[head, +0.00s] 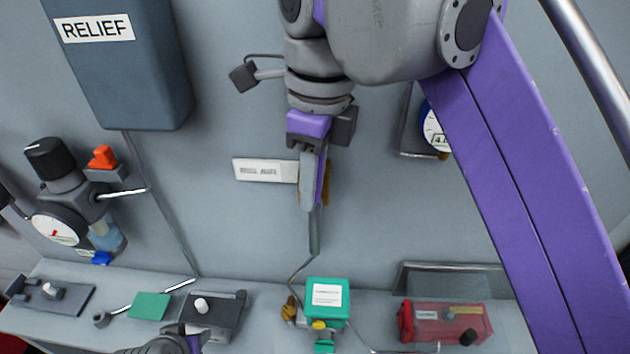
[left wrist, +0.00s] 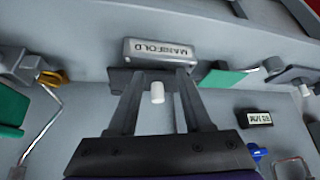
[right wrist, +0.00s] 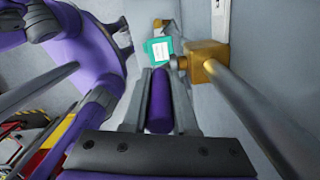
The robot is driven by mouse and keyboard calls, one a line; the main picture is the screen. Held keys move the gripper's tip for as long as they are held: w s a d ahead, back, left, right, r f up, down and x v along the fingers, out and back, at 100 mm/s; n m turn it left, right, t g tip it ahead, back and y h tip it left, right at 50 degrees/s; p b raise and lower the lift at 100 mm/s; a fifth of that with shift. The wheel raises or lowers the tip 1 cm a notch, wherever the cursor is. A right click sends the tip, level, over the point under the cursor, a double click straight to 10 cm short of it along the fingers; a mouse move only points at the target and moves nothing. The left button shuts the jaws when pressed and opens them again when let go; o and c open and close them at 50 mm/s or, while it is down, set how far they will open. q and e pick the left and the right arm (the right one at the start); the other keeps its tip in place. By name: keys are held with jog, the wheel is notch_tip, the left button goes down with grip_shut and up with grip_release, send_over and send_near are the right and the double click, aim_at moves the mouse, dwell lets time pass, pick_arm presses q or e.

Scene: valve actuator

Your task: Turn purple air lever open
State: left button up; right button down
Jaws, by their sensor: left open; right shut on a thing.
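The purple lever (right wrist: 160,105) shows as a smooth upright bar between the two fingers of my right gripper (right wrist: 160,80) in the right wrist view. The fingers are shut on it. A brass valve body (right wrist: 203,62) sits just right of the fingers, with a grey pipe (right wrist: 260,110) running from it. In the head view my right gripper (head: 312,200) points down along the wall and hides most of the lever and valve. My left gripper (left wrist: 158,95) is open and empty, with a white knob (left wrist: 157,92) of the MANIFOLD block (left wrist: 160,52) showing between its fingers.
A RELIEF box (head: 130,75) hangs at upper left, with a regulator and gauge (head: 58,228) below. A teal box (head: 328,292) and a red box (head: 445,322) stand on the ledge. A white label plate (head: 262,170) is left of my right gripper.

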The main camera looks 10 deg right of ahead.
dwell(0.4)
jog(key=c, duration=0.7)
grip_release()
